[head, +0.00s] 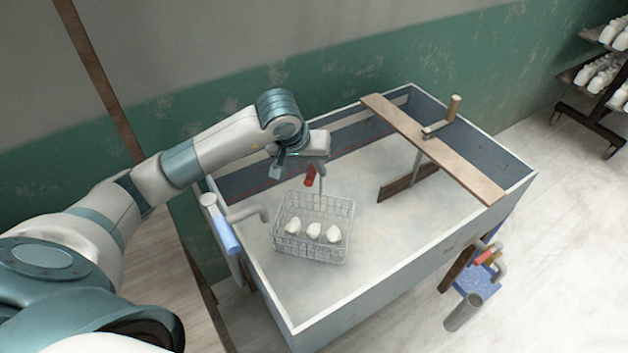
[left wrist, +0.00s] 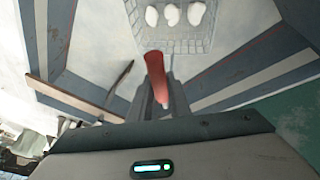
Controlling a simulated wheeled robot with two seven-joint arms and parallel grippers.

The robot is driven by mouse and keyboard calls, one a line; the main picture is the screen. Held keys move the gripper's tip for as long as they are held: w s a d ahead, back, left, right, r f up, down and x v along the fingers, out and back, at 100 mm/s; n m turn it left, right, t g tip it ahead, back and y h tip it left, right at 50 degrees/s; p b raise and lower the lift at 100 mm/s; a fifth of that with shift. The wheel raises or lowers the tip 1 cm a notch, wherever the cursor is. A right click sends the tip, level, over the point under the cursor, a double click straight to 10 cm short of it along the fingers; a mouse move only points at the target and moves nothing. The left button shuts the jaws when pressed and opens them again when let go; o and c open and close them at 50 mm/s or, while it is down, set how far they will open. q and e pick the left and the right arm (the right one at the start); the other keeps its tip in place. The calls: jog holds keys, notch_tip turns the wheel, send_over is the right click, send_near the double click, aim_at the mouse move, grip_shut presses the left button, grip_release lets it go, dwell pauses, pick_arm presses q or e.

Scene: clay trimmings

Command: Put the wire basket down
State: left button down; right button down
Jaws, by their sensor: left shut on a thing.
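The wire basket (head: 313,228) is a grey wire mesh box with three white lumps in it. It is inside the walls of a large tub (head: 390,262), over its pale, cloudy contents. I cannot tell whether its bottom touches them. My left gripper (head: 311,174) is above the basket's back side, shut on its red handle (head: 309,178). In the left wrist view the red handle (left wrist: 156,76) stands between the fingers, and the basket (left wrist: 180,46) lies beyond it, partly cut off by the top edge. My right gripper is not in view.
A wooden plank (head: 432,146) with a crank and a hanging paddle (head: 405,183) spans the tub right of the basket. A grey bent pipe (head: 245,214) reaches in at the left. A rack of white pieces (head: 598,75) stands far right. Open surface lies in front of the basket.

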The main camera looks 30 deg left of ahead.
pick_arm(q)
jog(key=shift+r, duration=0.1)
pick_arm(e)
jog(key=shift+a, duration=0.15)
pick_arm(q)
notch_tip(320, 180, down, 4)
jog(key=shift+b, duration=0.55)
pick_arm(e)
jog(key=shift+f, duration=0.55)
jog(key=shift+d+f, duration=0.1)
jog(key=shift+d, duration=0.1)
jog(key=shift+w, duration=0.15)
pick_arm(q)
jog(key=c, duration=1.7)
grip_release()
jog(key=shift+o, duration=0.2)
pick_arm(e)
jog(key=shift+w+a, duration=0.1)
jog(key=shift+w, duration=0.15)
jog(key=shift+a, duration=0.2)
